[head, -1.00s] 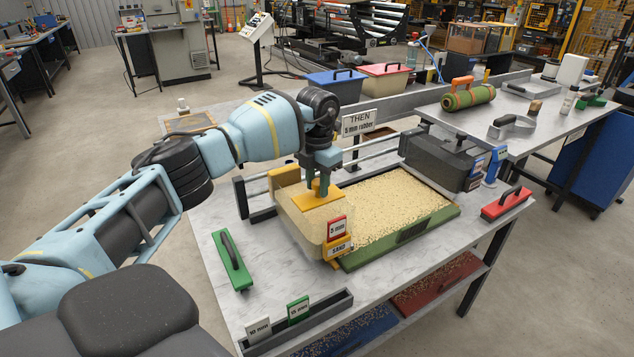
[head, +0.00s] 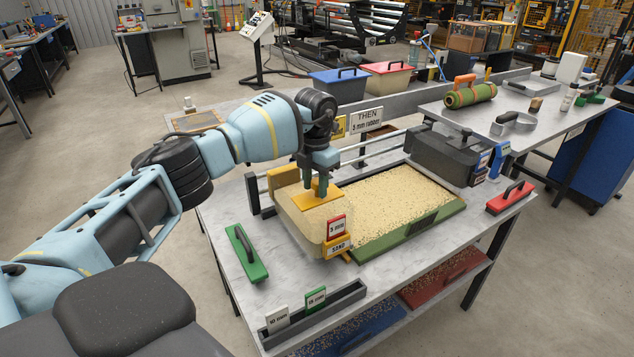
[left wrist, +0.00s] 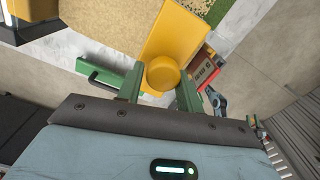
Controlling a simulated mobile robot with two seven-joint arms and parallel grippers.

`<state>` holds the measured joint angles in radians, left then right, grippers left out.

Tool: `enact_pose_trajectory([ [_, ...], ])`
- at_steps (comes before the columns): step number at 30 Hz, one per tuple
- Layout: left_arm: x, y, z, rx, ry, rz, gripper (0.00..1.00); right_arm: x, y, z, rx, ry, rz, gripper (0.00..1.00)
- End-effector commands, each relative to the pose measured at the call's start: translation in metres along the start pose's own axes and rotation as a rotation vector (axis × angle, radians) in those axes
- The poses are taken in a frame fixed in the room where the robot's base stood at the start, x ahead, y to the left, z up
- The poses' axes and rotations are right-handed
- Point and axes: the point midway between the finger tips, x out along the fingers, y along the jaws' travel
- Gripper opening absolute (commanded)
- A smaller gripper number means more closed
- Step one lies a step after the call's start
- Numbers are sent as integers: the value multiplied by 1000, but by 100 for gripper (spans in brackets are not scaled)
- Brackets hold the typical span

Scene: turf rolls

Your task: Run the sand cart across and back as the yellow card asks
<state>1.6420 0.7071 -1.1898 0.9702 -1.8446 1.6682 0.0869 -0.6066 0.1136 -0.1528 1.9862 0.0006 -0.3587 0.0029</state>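The sand cart (head: 308,222) is a pale see-through hopper with a yellow top, a SAND label and a red 5 mm tag. It stands on the rails (head: 375,150) at the left end of the green tray (head: 385,238), whose bed is covered with pale grains. My left gripper (head: 322,192) is shut on the cart's yellow knob; the left wrist view shows the knob (left wrist: 163,73) between its green fingers. A yellow card (head: 340,128) is mostly hidden behind my left arm, its text unreadable. Beside it a white sign (head: 366,120) reads THEN 5 mm rubber. My right gripper is out of view.
A dark cart (head: 447,152) stands at the rails' right end. A tag rack (head: 315,312) is at the front edge.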

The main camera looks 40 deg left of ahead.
Motion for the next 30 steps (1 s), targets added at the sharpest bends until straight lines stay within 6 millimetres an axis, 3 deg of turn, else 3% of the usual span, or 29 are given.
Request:
enact_pose_trajectory([
  [3,0,0,0,-1,-3,0,52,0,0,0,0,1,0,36],
  [14,-6,0,2,0,-8,0,52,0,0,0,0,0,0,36],
  [24,-56,0,1,-1,-9,0,52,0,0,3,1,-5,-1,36],
  [30,-75,0,0,-1,-5,0,52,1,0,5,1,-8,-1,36],
])
